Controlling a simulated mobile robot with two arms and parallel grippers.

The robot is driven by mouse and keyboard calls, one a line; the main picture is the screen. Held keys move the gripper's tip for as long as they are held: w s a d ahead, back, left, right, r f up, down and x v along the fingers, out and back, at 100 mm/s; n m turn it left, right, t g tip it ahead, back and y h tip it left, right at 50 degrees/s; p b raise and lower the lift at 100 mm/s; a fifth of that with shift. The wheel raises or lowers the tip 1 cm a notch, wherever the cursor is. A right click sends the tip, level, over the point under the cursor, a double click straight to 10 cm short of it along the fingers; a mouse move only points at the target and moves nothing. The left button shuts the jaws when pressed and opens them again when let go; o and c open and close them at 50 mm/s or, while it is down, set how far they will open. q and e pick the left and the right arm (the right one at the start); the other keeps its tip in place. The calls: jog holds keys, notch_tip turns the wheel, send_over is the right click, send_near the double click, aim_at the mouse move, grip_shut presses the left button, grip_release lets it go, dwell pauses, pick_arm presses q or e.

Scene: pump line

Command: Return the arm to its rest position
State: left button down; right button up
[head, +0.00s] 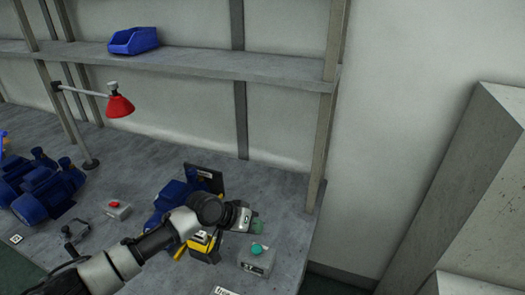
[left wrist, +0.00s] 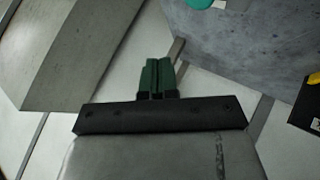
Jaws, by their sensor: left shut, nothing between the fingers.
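My left arm (head: 140,254) comes in from the lower left of the head view and reaches over the workbench. My left gripper (head: 258,225) is above the bench near its right end, just behind a grey box with a green button (head: 257,260). In the left wrist view its dark green fingers (left wrist: 158,76) are pressed together with nothing between them. My right gripper is in neither view.
The grey workbench (head: 290,243) holds blue pumps (head: 45,187), a box with a red button (head: 117,209), a yellow and black item (head: 204,247), a dark panel (head: 204,178) and a red lamp (head: 120,106). A blue bin (head: 133,40) sits on the shelf (head: 200,63). A grey block (head: 470,190) stands at right.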

pick_arm(q)
jog(key=shift+m+y, duration=0.4)
jog(key=shift+m, duration=0.4)
jog(key=s+f, duration=0.1)
jog(key=s, duration=0.4)
jog(key=s+d+f, duration=0.1)
jog(key=s+f, duration=0.1)
jog(key=s, duration=0.3)
jog(key=s+f, duration=0.1)
jog(key=s, duration=0.5)
jog(key=shift+d+f, duration=0.2)
jog(key=s+a+n+y, duration=0.4)
jog(key=s+a+y, duration=0.4)
jog(key=s+a, duration=1)
notch_tip(320, 180, down, 25)
jog(key=g, duration=0.1)
jog(key=s+a+f, duration=0.1)
jog(key=s+f, duration=0.6)
jog(key=f, duration=0.1)
jog(key=s+a+f+g, duration=0.1)
jog(key=s+a+f, duration=0.1)
jog(key=s+f, duration=0.6)
jog(key=shift+s+a+f, duration=0.25)
jog(key=shift+s+f, duration=0.05)
jog(key=shift+f, duration=0.25)
